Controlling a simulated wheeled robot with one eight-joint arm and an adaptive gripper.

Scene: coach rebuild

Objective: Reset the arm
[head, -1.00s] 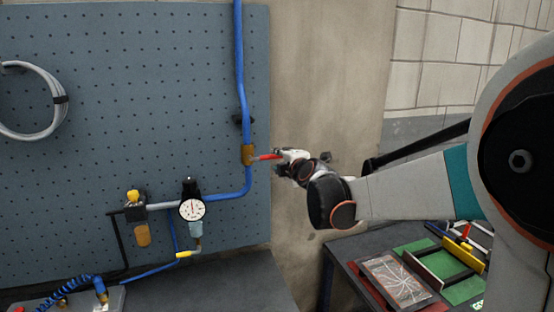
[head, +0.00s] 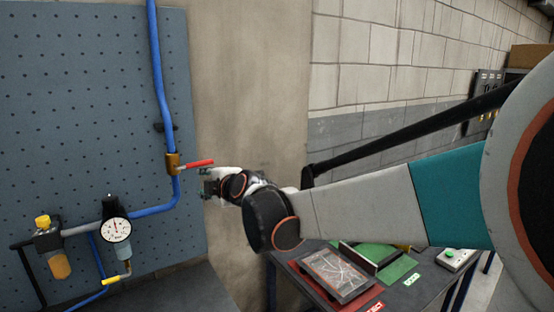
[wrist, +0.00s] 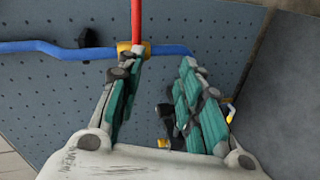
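My gripper (head: 208,185) is just below the red valve handle (head: 197,165) in the head view, apart from it. In the wrist view my gripper (wrist: 158,66) has its two teal-padded fingers spread, with nothing held between them. The handle also shows in the wrist view (wrist: 136,22), running up from the brass valve (wrist: 132,48) beyond the fingertips. In the head view the brass valve (head: 172,164) sits on the blue pipe (head: 160,75), and the handle sticks out to the right, almost level.
A pegboard (head: 90,120) carries the pipe, a pressure gauge (head: 116,230) and a yellow-capped filter unit (head: 48,240). A low dark bench at lower right holds a cracked panel (head: 338,275) on a red tray and a green tray (head: 398,268). Bare wall lies behind my gripper.

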